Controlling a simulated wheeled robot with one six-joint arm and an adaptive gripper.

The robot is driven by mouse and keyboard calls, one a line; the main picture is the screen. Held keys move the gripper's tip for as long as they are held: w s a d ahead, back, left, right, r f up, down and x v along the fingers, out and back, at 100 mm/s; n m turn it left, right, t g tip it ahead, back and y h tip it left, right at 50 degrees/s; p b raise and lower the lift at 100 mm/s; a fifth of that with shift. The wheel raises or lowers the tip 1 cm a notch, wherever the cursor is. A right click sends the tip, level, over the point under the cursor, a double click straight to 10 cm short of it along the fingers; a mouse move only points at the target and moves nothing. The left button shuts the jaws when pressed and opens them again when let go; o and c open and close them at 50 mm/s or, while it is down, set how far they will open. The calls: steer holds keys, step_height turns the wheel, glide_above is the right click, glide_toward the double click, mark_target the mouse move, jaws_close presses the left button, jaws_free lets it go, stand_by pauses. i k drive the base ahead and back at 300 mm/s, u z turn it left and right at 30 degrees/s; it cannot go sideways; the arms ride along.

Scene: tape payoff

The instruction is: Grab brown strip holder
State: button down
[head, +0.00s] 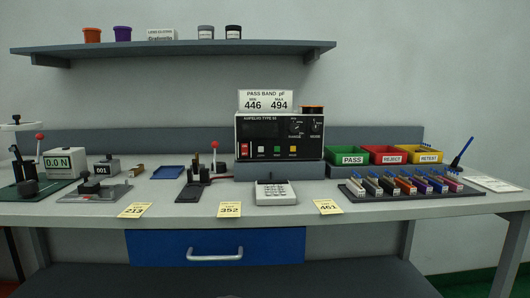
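Several small coloured strip holders stand in a row on a dark rack (420,201) at the right end of the workbench. Their colours run through blue, dark, orange-brown and purple shades, with pale and blue tops. An orange-brown holder (406,187) stands near the middle of the row. The holders are too small for me to tell for sure which one is brown. A small brown block (137,172) also lies at the left of the bench; I cannot tell what it is. My gripper is not in view.
Green (349,157), red (389,155) and yellow (428,155) bins stand behind the rack. A black meter (279,136) stands mid-bench, with a white keypad (276,193) in front. A pen in a stand (460,155) rises right of the bins. A shelf (170,48) hangs above.

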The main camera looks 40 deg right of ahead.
mark_target(421, 150)
steer(key=u, duration=0.45)
steer(key=k, duration=1.05)
steer(key=z, duration=1.3)
steer(key=i, duration=0.5)
steer(key=z, duration=0.15)
